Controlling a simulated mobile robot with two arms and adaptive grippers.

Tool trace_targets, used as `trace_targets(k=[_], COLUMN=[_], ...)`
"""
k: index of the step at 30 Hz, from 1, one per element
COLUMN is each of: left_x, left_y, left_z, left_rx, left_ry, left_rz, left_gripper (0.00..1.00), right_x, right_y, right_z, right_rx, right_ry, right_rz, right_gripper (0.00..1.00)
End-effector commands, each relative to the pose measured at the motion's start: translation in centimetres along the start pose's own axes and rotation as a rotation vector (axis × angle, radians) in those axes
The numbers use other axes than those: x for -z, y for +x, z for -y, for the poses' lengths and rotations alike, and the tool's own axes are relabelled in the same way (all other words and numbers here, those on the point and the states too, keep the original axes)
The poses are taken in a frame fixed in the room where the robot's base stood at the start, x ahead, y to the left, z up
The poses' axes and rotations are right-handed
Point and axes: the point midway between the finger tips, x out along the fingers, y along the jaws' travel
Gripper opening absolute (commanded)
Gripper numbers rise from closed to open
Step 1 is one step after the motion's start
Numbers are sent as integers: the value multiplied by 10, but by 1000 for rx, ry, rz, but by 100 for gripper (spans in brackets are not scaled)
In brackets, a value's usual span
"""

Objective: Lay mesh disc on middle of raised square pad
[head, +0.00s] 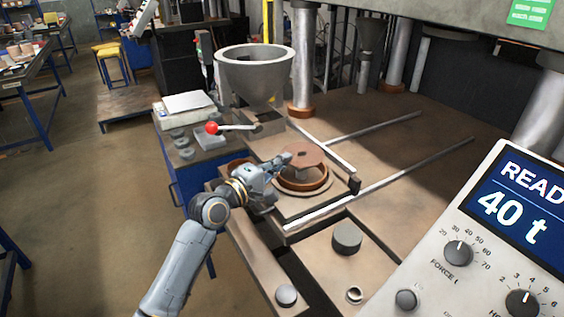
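A brown, many-sided flat piece with a small hole near its middle, which I take for the mesh disc (308,156), is over the round mould in the centre of the head view. My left gripper (284,162) comes in from the lower left, and its fingertips appear closed on the disc's left edge. Below the disc is a copper-brown ring (318,189) on a flat square plate (290,209), which may be the raised square pad. The disc and gripper partly hide the ring's middle. I cannot tell the exact gap between them. My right gripper is not in view.
A grey hopper (254,78) and a red-knobbed lever (212,128) stand behind the mould. Two metal rails (405,175) run to the right. A dark cylinder (347,237) and a control panel (490,245) are at front right. The press bed at the right back is clear.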

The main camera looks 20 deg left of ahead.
Motion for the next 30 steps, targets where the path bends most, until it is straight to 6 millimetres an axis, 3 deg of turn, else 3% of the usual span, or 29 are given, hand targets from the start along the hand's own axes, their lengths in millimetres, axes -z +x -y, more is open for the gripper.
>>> trace_targets(k=[30], left_x=[0], left_y=[0], left_z=[9], left_rx=[0], left_ry=[0], left_rz=[0], left_gripper=[0], right_x=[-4], right_y=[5], right_z=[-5], right_rx=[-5], right_ry=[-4], right_rz=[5], right_gripper=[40])
